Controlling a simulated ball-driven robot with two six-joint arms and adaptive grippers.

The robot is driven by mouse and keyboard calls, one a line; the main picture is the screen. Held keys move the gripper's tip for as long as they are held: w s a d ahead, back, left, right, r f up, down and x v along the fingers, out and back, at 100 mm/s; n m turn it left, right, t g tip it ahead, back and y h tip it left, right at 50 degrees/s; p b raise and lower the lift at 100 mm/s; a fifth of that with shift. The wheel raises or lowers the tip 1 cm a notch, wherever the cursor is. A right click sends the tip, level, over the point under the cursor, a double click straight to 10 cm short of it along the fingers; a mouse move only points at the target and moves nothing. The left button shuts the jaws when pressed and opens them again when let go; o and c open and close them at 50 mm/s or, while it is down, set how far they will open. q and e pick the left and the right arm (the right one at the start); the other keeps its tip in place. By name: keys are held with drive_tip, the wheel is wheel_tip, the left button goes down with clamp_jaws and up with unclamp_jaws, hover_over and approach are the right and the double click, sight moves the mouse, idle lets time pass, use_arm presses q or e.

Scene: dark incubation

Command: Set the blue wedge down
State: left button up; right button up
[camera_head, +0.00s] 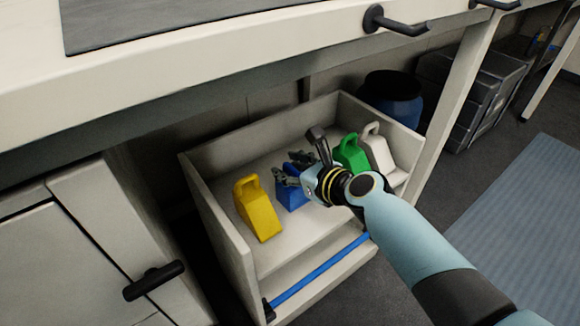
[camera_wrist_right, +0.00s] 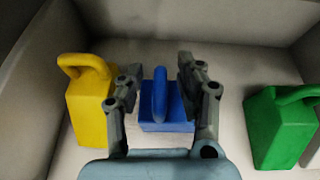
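The blue wedge (camera_head: 291,196) sits inside a pale open-topped drawer or box (camera_head: 286,256), between a yellow wedge (camera_head: 257,208) and a green wedge (camera_head: 351,154). In the right wrist view the blue wedge (camera_wrist_right: 165,112) shows its upright handle between the fingers, with its base apparently on the box floor. My right gripper (camera_head: 288,169) reaches into the box over the blue wedge. In the wrist view its fingers (camera_wrist_right: 159,78) are spread apart, with gaps on both sides of the handle. In the head view the gripper partly hides the blue wedge. My left gripper is not in view.
The yellow wedge stands close to the left finger in the wrist view (camera_wrist_right: 88,105). A white wedge (camera_head: 379,150) stands beside the green one. A blue bar (camera_head: 320,270) runs along the box front. A counter (camera_head: 200,62) overhangs the box. A blue barrel (camera_head: 400,103) stands behind it.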

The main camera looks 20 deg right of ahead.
drive_tip(key=shift+r, duration=0.25)
drive_tip(key=s+d+r+n+h+p, duration=0.2)
drive_tip(key=s+d+r+n+p, duration=0.2)
drive_tip(key=s+d+r+n, duration=0.7)
drive_tip(key=s+d+f+n+g+h, duration=0.1)
drive_tip(key=s+f+n+g, duration=0.1)
drive_tip(key=s+f+n, duration=0.6)
drive_tip(key=s+d+f+n+g+h, duration=0.15)
drive_tip(key=s+f, duration=0.35)
drive_tip(key=f, duration=0.7)
drive_tip(key=s+d+f+n+g, duration=0.1)
drive_tip(key=s+f+n+g, duration=0.25)
drive_tip(key=s+f, duration=0.5)
use_arm(q)
drive_tip(key=s+r, duration=0.1)
drive_tip(key=s+d+r, duration=0.1)
drive_tip(key=shift+s+d+r, duration=0.2)
drive_tip(key=shift+r, duration=0.2)
use_arm(e)
drive_tip(key=s+d+f+n+g, duration=0.1)
drive_tip(key=s+f, duration=0.4)
drive_tip(key=s, duration=0.6)
drive_tip(key=s+d+f+n+g+h, duration=0.1)
drive_tip(key=s+f+n+g, duration=0.3)
drive_tip(key=s, duration=0.8)
drive_tip(key=shift+d+f+n, duration=0.65)
drive_tip(key=shift+f+n, duration=0.15)
drive_tip(key=shift+n, duration=0.4)
